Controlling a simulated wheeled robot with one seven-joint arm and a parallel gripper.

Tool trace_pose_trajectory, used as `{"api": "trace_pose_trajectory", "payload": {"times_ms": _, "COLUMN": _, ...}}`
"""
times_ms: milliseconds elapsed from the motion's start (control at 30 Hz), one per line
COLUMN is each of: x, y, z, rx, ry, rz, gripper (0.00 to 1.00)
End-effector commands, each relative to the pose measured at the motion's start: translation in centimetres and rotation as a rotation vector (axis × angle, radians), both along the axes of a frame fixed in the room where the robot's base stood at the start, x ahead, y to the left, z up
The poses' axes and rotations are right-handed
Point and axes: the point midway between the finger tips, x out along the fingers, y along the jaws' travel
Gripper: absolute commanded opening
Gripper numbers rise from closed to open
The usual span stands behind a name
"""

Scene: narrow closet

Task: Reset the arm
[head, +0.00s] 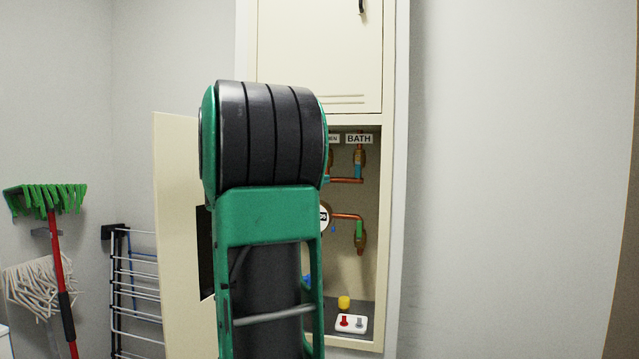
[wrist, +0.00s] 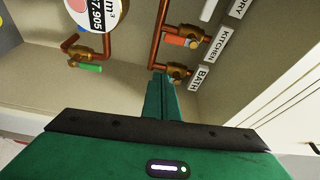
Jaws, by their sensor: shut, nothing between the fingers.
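My gripper (wrist: 161,80) shows in the wrist view as two green fingers pressed together, shut and empty. Its tips point toward the copper pipes in the wall cabinet, just under the BATH valve (wrist: 175,71) in the picture. I cannot tell whether they touch anything. In the head view my green and black arm stands raised in front of the open cabinet (head: 370,270) and hides part of it. The gripper itself is hidden there.
The lower cabinet door (head: 175,230) stands open at left. The upper door (head: 320,55) is closed. A white tray with red and grey pieces (head: 351,324) and a yellow item (head: 344,302) sit on the cabinet floor. A rack (head: 135,290) and a green broom (head: 45,200) stand left.

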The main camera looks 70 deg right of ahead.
Motion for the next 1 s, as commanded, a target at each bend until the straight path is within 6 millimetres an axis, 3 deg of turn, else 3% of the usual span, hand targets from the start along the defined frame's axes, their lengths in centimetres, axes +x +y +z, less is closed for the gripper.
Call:
{"api": "trace_pose_trajectory", "payload": {"times_ms": 667, "x": 0.2, "y": 0.3, "z": -0.3, "rx": 0.010, "ry": 0.006, "rz": 0.006, "gripper": 0.00}}
{"api": "trace_pose_trajectory", "payload": {"times_ms": 767, "x": 0.9, "y": 0.9, "z": -2.0, "rx": 0.080, "ry": 0.050, "rz": 0.035, "gripper": 0.00}}
{"api": "trace_pose_trajectory", "payload": {"times_ms": 833, "x": 1.9, "y": 1.8, "z": -4.6, "rx": 0.176, "ry": 0.118, "rz": 0.082, "gripper": 0.00}}
{"api": "trace_pose_trajectory", "payload": {"times_ms": 1000, "x": 5.1, "y": 6.9, "z": -13.1, "rx": 0.480, "ry": 0.389, "rz": 0.298, "gripper": 0.00}}
